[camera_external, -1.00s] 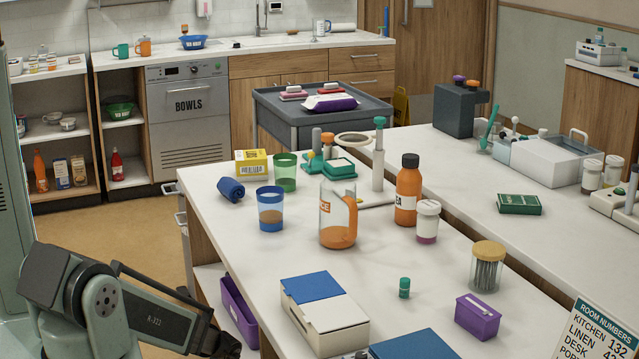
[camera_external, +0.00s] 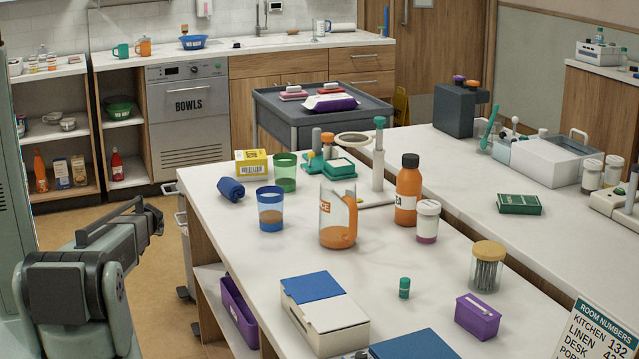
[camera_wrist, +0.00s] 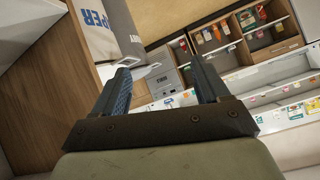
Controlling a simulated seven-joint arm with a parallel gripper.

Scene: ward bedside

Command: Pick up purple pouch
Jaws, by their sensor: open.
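A purple pouch with a white top (camera_external: 331,103) lies on the grey cart (camera_external: 350,113) at the back middle in the external view. Red-and-white packs lie just behind it. My gripper (camera_wrist: 158,68) shows in the wrist view with its two fingers apart and nothing between them. In the external view my arm is at the lower left, well short of the cart, and I cannot make out the fingers there. I cannot pick out the pouch in the wrist view.
The white table (camera_external: 390,265) stands between my arm and the cart's right side, crowded with bottles, cups and boxes. A purple box (camera_external: 478,316) stands on it and a purple bin (camera_external: 238,312) sits below. Open floor (camera_external: 160,260) lies left of the table.

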